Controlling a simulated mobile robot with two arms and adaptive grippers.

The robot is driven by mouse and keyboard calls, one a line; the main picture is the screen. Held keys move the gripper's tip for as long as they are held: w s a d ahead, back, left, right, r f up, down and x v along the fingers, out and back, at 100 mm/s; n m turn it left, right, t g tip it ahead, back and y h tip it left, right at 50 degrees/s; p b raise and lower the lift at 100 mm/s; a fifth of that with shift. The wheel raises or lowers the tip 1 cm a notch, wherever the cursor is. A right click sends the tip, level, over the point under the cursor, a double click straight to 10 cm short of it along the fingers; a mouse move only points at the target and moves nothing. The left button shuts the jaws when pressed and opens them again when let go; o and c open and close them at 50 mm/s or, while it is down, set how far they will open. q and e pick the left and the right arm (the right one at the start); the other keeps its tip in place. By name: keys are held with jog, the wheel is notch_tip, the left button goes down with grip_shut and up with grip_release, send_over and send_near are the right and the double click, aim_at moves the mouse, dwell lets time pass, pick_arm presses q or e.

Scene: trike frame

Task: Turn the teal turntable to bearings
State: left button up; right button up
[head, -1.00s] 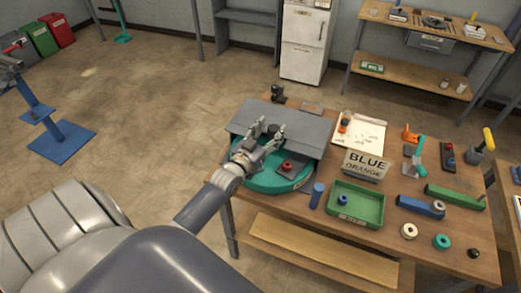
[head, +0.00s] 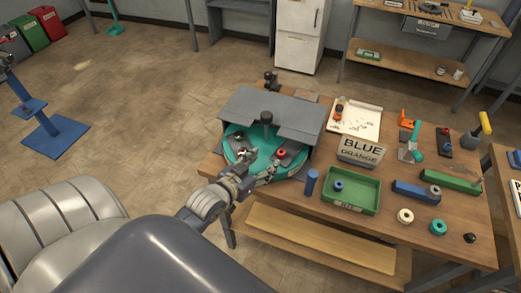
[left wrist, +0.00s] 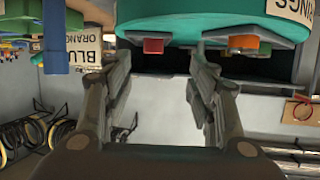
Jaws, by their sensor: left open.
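A red part (head: 281,153) on a dark holder shows on the turntable's right side. My left gripper (head: 259,168) is open at the turntable's front edge, its fingers spread and nothing between them. In the left wrist view the turntable's teal rim (left wrist: 190,22) lies beyond the open fingers (left wrist: 163,62); a white label ending in "INGS" (left wrist: 292,9) shows at its right. Contact cannot be told. My right gripper is not in view.
Right of the turntable stand a blue cylinder (head: 312,182), a green tray (head: 350,205) and a "BLUE ORANGE" sign (head: 361,151). Blue and green blocks, rings and tools lie farther right.

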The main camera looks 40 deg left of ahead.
pick_arm(q)
jog(key=s+d+f+m+g, duration=0.1)
jog(key=s+d+f+g, duration=0.5)
jog(key=s, duration=0.5)
jog(key=shift+d+g+h, duration=0.3)
jog(key=shift+d, duration=0.4)
